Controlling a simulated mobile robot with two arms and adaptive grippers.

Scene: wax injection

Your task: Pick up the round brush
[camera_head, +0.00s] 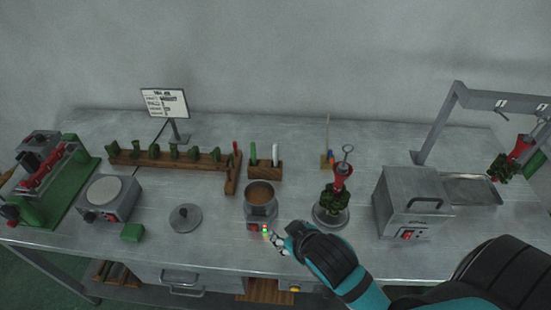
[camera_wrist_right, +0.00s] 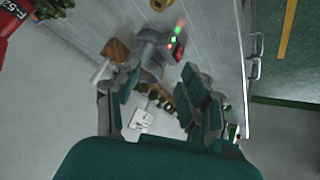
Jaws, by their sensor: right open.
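I cannot tell for sure which item is the round brush. A small wooden block (camera_head: 265,172) at the middle holds a green upright handle (camera_head: 253,152) and a white one (camera_head: 275,154). A thin wooden-handled tool (camera_head: 328,132) stands further right, with blue and red parts low on it. My right gripper (camera_head: 277,239) is open and empty at the bench front, just right of the melting pot's (camera_head: 260,208) red switch. Both spread fingers show in the right wrist view (camera_wrist_right: 160,78). The handles stand further back than the gripper. My left gripper is not in view.
A red injector with a green cluster (camera_head: 334,195) stands on a round base right of my gripper. A grey box machine (camera_head: 409,200) stands further right. A metal lid (camera_head: 185,217) lies left of the pot. A long wooden rack (camera_head: 170,157) runs behind. Some bench front is clear.

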